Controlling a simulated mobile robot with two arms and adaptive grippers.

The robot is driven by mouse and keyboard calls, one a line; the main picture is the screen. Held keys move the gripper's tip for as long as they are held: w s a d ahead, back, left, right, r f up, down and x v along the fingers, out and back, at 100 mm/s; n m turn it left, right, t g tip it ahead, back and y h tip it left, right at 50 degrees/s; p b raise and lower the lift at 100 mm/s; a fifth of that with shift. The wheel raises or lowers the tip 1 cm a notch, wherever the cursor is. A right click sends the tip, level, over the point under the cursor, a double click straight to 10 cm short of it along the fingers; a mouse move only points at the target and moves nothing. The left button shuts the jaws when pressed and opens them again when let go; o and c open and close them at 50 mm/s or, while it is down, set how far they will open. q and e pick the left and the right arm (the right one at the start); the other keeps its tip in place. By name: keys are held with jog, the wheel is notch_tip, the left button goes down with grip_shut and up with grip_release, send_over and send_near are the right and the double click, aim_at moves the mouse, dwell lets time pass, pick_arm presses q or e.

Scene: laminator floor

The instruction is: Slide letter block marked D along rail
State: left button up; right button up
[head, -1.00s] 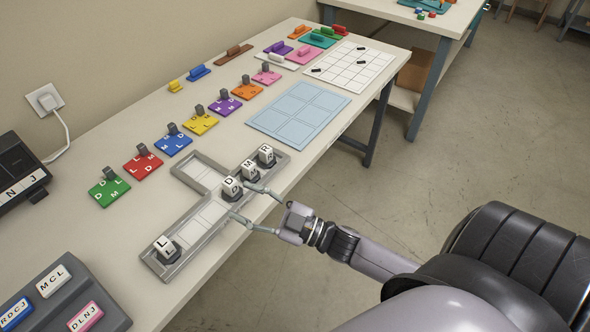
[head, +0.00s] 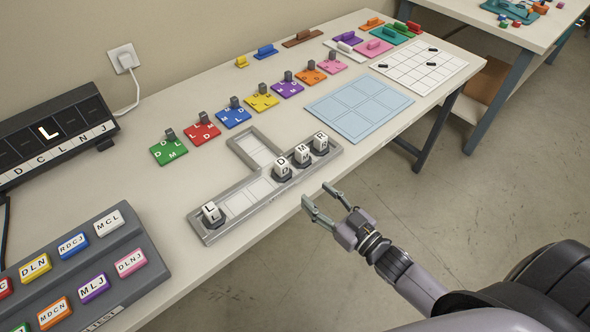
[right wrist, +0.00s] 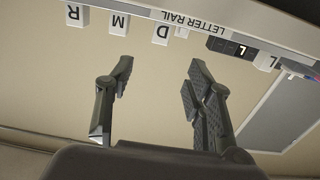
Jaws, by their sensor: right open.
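The grey letter rail (head: 228,228) lies along the front edge of the table, with a short side branch towards the back. The white block marked D (head: 282,168) sits in the rail on a dark base, just left of the M block (head: 302,152) and the R block (head: 320,142). The L block (head: 212,213) stands near the rail's left end. Empty rail cells lie between L and D. My right gripper (head: 322,199) is open and empty, in front of the table edge and apart from the blocks. The D block (right wrist: 161,34) also shows in the right wrist view. My left gripper is not in view.
A dark display panel (head: 55,135) stands at the back left with a lit L. A grey button panel (head: 150,277) with coloured labels is at front left. Coloured letter tiles (head: 232,117) line the back. A pale blue grid mat (head: 358,106) lies right of the rail.

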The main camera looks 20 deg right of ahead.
aim_at(285, 166)
jog(key=p+x, duration=0.1)
jog(key=x, duration=1.3)
jog(key=shift+w+a, duration=0.15)
jog(key=shift+w, duration=0.2)
jog(key=shift+c, duration=0.3)
grip_shut()
